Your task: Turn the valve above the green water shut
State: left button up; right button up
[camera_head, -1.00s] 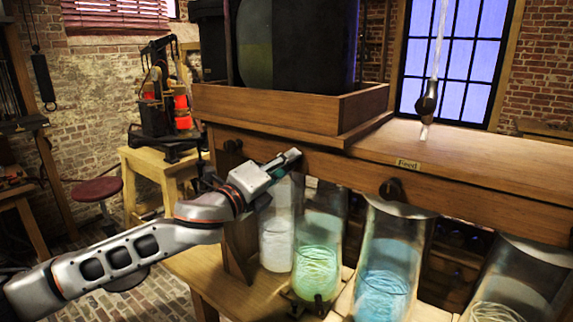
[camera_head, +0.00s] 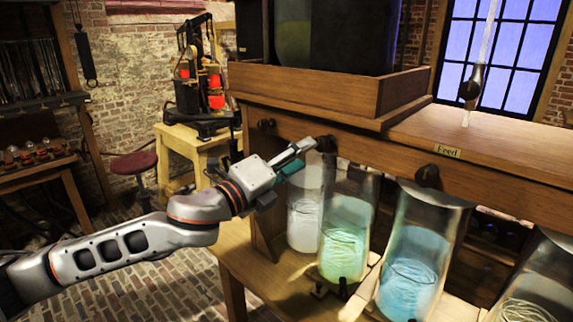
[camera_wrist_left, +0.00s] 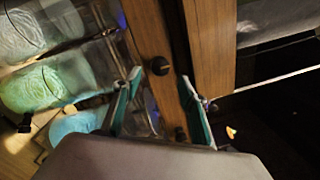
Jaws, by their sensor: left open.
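The dark valve knob (camera_head: 326,145) above the green water sits on the front of the wooden rail, over the jar of green water (camera_head: 345,248). My left gripper (camera_head: 309,149) is open, with its tips just left of this knob. In the left wrist view a dark round knob (camera_wrist_left: 159,66) lies ahead between the spread fingers (camera_wrist_left: 160,79), with a gap on both sides. The green jar (camera_wrist_left: 30,88) is at the left there. I cannot tell whether a finger touches the knob. My right gripper is in neither view.
The clear-water jar (camera_head: 305,222) stands left of the green one, the blue-water jar (camera_head: 408,280) right. Other knobs are above the clear jar (camera_head: 265,125) and blue jar (camera_head: 428,177). A wooden tray (camera_head: 300,92) overhangs the rail. Brick floor is open at left.

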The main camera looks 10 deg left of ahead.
pick_arm(q)
jog(key=shift+v, duration=2.15)
jog(key=s+a+f+n+g+y, duration=0.1)
jog(key=s+f+n+y, duration=0.1)
jog(key=f+n, duration=0.95)
jog(key=s+a+f+n+y, duration=0.2)
jog(key=s+f+n, duration=0.15)
jog(key=f, duration=1.45)
jog(key=s+a+f+n+g+y, duration=0.2)
jog(key=s+a+f+n, duration=0.4)
jog(key=s+f, duration=0.4)
jog(key=s+a+f+n+g+y, duration=0.2)
jog(key=s+a+f+n, duration=0.3)
jog(key=s+f, duration=0.6)
notch_tip(320, 180, down, 5)
jog(key=shift+a+r+n+y, duration=0.1)
jog(key=shift+a+n+y, duration=0.3)
jog(key=shift+a+y, duration=0.3)
